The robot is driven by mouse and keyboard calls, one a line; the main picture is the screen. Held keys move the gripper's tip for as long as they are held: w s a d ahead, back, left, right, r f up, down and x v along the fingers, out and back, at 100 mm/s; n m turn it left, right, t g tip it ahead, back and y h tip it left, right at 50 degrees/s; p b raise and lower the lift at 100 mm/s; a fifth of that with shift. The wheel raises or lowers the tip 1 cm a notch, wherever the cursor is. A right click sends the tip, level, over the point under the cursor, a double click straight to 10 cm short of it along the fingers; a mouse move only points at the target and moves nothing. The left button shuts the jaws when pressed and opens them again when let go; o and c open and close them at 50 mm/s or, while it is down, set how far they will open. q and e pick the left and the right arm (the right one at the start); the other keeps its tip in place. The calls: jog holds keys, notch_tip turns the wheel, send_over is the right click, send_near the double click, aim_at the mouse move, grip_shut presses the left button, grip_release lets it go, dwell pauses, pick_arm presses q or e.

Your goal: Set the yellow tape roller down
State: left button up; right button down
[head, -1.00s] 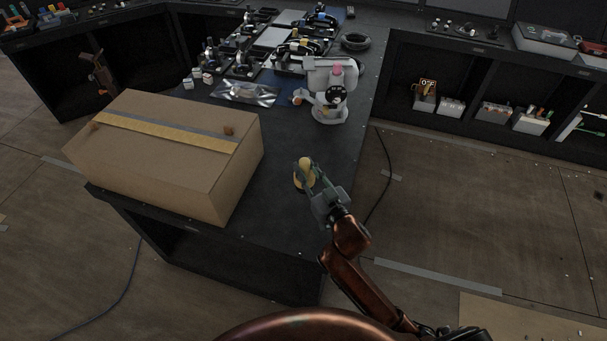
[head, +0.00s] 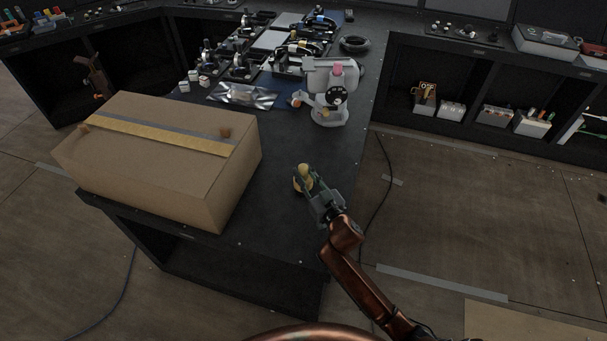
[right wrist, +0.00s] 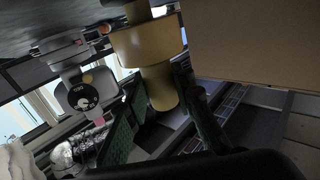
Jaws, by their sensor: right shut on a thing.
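The yellow tape roller (head: 303,173) is at my right gripper (head: 313,187), over the near part of the dark bench top (head: 268,221). In the right wrist view the roller (right wrist: 150,45) sits between the two green finger pads (right wrist: 160,120), and the gripper is shut on it. The dark bench surface (right wrist: 50,22) shows close to the roller in that view. Whether the roller touches the bench is not clear. My left gripper is not in view.
A large taped cardboard box (head: 160,155) stands left of the roller. A white device with a round dial (head: 330,92) stands behind it. A silver packet (head: 242,95) and several dark tools lie farther back. Bare bench surrounds the roller, with the right edge close by.

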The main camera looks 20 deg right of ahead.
jog(key=shift+r, duration=0.15)
jog(key=shift+f, duration=0.2)
jog(key=c, duration=1.7)
grip_release()
jog(key=shift+o, duration=0.2)
jog(key=shift+r, duration=0.15)
jog(key=s+d+p, duration=0.1)
jog(key=s+d, duration=0.1)
jog(key=s, duration=0.9)
jog(key=shift+s+d+p, duration=0.15)
jog(key=shift+s+p, duration=0.15)
jog(key=shift+s, duration=0.1)
